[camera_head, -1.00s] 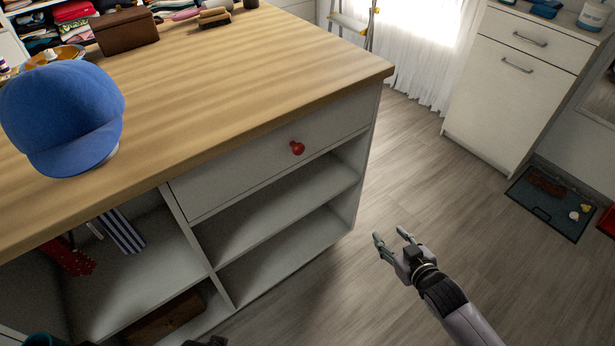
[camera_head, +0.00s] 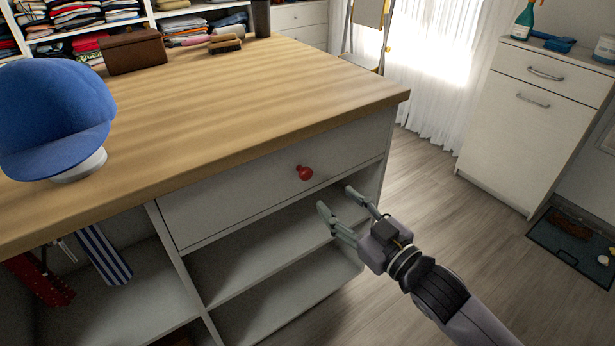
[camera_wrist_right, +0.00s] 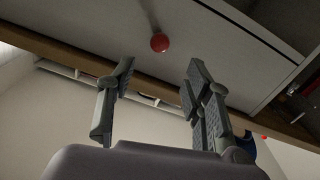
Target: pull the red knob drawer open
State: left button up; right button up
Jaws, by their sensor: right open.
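The red knob (camera_head: 304,173) sticks out of the front of a closed white drawer (camera_head: 240,190) under the wooden top. My right gripper (camera_head: 335,198) is open and empty, in front of the cubby opening, just below and right of the knob in the head view. In the right wrist view the red knob (camera_wrist_right: 159,42) shows beyond the two spread fingers (camera_wrist_right: 152,95), between them in the picture. The fingers do not touch it. My left gripper is not in view.
A blue cap (camera_head: 55,115) sits on the wooden top (camera_head: 250,100) at the left. Open shelves (camera_head: 270,250) lie below the drawer. A white cabinet (camera_head: 530,125) stands at the right, with clear floor (camera_head: 430,210) between.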

aim_at(308, 177)
jog(key=b+x, duration=0.1)
jog(key=x, duration=1)
jog(key=shift+w+a, duration=0.1)
jog(key=shift+w, duration=0.1)
grip_shut()
jog(key=shift+f, duration=0.1)
